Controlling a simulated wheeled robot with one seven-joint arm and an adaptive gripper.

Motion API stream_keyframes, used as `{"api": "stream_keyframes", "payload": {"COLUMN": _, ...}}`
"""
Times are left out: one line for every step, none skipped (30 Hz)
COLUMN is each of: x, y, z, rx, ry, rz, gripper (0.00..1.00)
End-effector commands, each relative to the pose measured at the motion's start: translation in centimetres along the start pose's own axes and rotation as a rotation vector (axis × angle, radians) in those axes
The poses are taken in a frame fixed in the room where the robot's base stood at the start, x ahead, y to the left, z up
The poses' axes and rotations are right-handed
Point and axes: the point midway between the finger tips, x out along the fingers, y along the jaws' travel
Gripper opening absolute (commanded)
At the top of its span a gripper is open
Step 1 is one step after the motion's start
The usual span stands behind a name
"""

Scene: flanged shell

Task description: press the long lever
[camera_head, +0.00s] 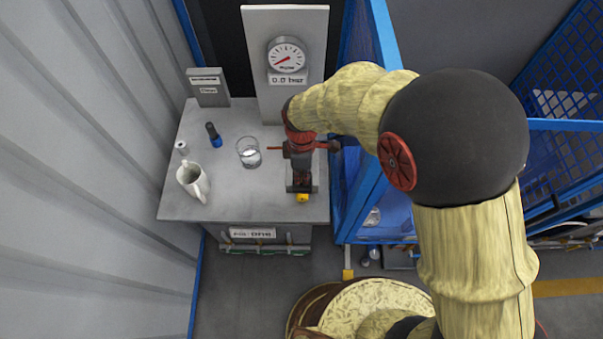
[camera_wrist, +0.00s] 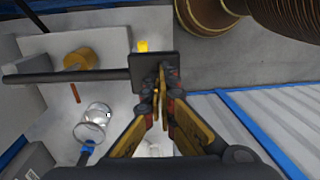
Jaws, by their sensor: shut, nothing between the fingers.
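The long lever (camera_wrist: 60,76) is a dark bar that ends in a square dark plate (camera_wrist: 150,66) in the wrist view. In the head view its bar is mostly hidden under my gripper, and the dark end shows near the table's front edge. My gripper (camera_wrist: 163,72) is shut and empty. Its fingertips overlap the plate in the wrist view; I cannot tell whether they touch it. In the head view my gripper (camera_head: 301,178) points down over the front right of the table. A yellow piece (camera_head: 302,197) sits beside the lever's end.
A gauge (camera_head: 287,55) reading about 0.0 bar stands behind. Blue mesh fencing (camera_head: 560,70) is at right.

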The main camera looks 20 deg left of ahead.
Motion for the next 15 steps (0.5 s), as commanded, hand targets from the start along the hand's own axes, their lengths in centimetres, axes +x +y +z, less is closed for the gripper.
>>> {"api": "stream_keyframes", "payload": {"x": 1.4, "y": -0.3, "z": 0.0, "rx": -0.004, "ry": -0.001, "rz": 0.025, "gripper": 0.0}}
{"api": "stream_keyframes", "payload": {"x": 1.9, "y": -0.3, "z": 0.0, "rx": -0.004, "ry": -0.002, "rz": 0.042, "gripper": 0.0}}
{"api": "stream_keyframes", "payload": {"x": 2.5, "y": -0.4, "z": 0.0, "rx": -0.003, "ry": 0.0, "rz": 0.064, "gripper": 0.0}}
{"api": "stream_keyframes", "payload": {"x": 3.1, "y": -0.5, "z": 0.0, "rx": -0.003, "ry": 0.0, "rz": 0.076, "gripper": 0.0}}
{"api": "stream_keyframes", "payload": {"x": 3.7, "y": -0.5, "z": 0.0, "rx": -0.003, "ry": -0.001, "rz": 0.085, "gripper": 0.0}}
{"api": "stream_keyframes", "payload": {"x": 4.6, "y": -0.5, "z": 0.0, "rx": -0.002, "ry": 0.0, "rz": 0.092, "gripper": 0.0}}
{"api": "stream_keyframes", "payload": {"x": 5.3, "y": -0.5, "z": 0.0, "rx": -0.002, "ry": 0.0, "rz": 0.091, "gripper": 0.0}}
{"api": "stream_keyframes", "payload": {"x": 6.0, "y": -0.5, "z": 0.0, "rx": -0.002, "ry": 0.0, "rz": 0.09, "gripper": 0.0}}
{"api": "stream_keyframes", "payload": {"x": 6.7, "y": -0.4, "z": 0.0, "rx": -0.001, "ry": 0.0, "rz": 0.091, "gripper": 0.0}}
{"api": "stream_keyframes", "payload": {"x": 7.1, "y": -0.4, "z": 0.0, "rx": -0.001, "ry": 0.0, "rz": 0.091, "gripper": 0.0}}
{"api": "stream_keyframes", "payload": {"x": 7.5, "y": -0.3, "z": 0.0, "rx": -0.001, "ry": 0.0, "rz": 0.09, "gripper": 0.0}}
{"api": "stream_keyframes", "payload": {"x": 7.9, "y": -0.3, "z": 0.0, "rx": -0.001, "ry": 0.0, "rz": 0.09, "gripper": 0.0}}
{"api": "stream_keyframes", "payload": {"x": 8.1, "y": -0.3, "z": 0.0, "rx": -0.001, "ry": 0.0, "rz": 0.09, "gripper": 0.0}}
{"api": "stream_keyframes", "payload": {"x": 8.2, "y": -0.3, "z": 0.0, "rx": -0.001, "ry": 0.0, "rz": 0.089, "gripper": 0.0}}
{"api": "stream_keyframes", "payload": {"x": 8.4, "y": -0.3, "z": 0.0, "rx": -0.001, "ry": 0.0, "rz": 0.089, "gripper": 0.0}}
